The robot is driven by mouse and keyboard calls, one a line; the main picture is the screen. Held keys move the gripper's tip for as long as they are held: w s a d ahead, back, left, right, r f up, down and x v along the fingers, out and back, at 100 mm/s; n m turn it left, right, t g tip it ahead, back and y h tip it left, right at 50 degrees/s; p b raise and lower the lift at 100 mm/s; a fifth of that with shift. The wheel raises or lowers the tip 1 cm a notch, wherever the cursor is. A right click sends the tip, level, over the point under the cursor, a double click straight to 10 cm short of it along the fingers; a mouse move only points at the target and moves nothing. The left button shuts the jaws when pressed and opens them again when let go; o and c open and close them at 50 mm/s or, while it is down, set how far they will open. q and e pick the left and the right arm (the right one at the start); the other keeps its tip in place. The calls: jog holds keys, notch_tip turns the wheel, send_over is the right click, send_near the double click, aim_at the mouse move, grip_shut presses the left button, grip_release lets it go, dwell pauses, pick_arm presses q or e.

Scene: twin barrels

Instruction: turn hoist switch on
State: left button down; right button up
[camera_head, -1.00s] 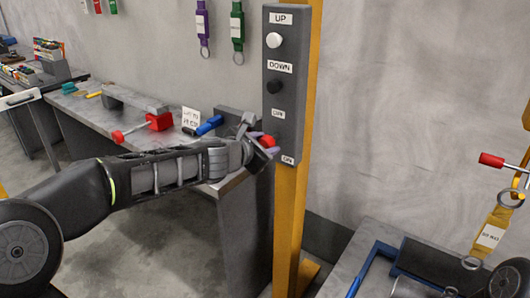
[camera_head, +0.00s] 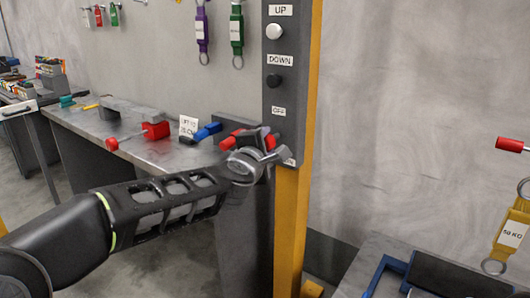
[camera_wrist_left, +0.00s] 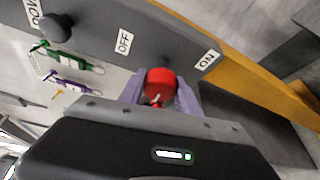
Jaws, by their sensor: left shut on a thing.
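The grey hoist panel (camera_head: 287,60) is fixed to a yellow post and carries UP, DOWN, OFF and ON labels. The red switch knob (camera_wrist_left: 161,84) sits low on it, in the wrist view between the OFF label (camera_wrist_left: 124,42) and the ON label (camera_wrist_left: 207,60). My left gripper (camera_wrist_left: 160,97) is shut on this knob, one purple finger on each side. A white mark shows on the knob's face. In the head view my left gripper (camera_head: 266,146) largely hides the knob and partly covers the panel's lower end. My right gripper is not in view.
The white UP button (camera_head: 274,32) and black DOWN button (camera_head: 273,81) are above the knob. The yellow post (camera_head: 291,225) stands behind the panel. A blue-framed bench (camera_head: 375,268) is at lower right.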

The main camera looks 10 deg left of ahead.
pick_arm(q)
jog(key=shift+f+m+b, duration=0.15)
jog(key=shift+m+b, duration=0.2)
jog(key=shift+m, duration=0.05)
jog(key=c, duration=0.9)
grip_release()
jog(key=shift+o, duration=0.2)
jog(key=shift+s, duration=0.1)
jog(key=s, duration=0.7)
jog(key=shift+s+r, duration=0.3)
jog(key=shift+r, duration=0.1)
